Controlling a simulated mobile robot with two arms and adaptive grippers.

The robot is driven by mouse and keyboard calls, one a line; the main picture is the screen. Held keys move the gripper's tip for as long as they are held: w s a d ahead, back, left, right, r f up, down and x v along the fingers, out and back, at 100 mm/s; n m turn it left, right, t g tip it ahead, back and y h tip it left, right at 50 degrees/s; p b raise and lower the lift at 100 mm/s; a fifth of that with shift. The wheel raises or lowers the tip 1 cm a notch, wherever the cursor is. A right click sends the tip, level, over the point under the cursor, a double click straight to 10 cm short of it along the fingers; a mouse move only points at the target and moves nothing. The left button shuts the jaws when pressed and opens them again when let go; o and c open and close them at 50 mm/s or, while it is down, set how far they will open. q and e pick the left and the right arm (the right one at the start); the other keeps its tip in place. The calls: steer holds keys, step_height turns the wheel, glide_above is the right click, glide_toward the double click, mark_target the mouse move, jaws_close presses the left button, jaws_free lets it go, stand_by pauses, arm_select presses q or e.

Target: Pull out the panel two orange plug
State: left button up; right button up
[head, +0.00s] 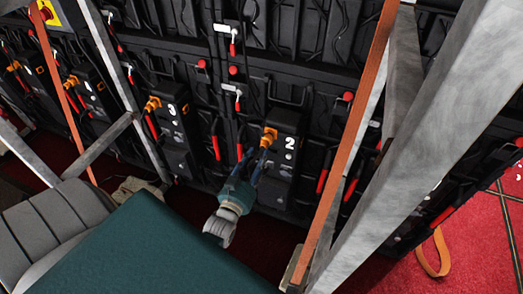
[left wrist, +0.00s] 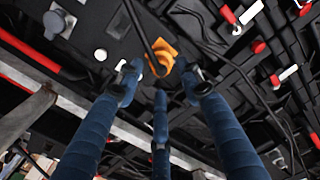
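Panel two (head: 283,165), a black box with a white "2", stands in the video wall right of centre in the head view. Its orange plug (head: 269,133) sits in the upper left of the panel, with a dark cable. My left gripper (head: 262,160) reaches up from below, its blue fingers just under the plug. In the left wrist view, the orange plug (left wrist: 163,58) shows beyond and between the spread fingertips of the left gripper (left wrist: 160,80). The fingers look open, with a gap to the plug; exact contact cannot be told. My right gripper is not in view.
Panel three (head: 173,125) with its own orange plug (head: 152,104) is to the left. A grey metal beam (head: 430,130) and an orange strap (head: 345,140) cross on the right. Red-handled latches and black cables hang around the panel. Red carpet (head: 475,235) lies below.

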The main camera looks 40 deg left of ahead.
arm_select(q)
steer(key=v, duration=0.7)
steer(key=shift+s, duration=0.35)
steer(key=shift+f, duration=0.1)
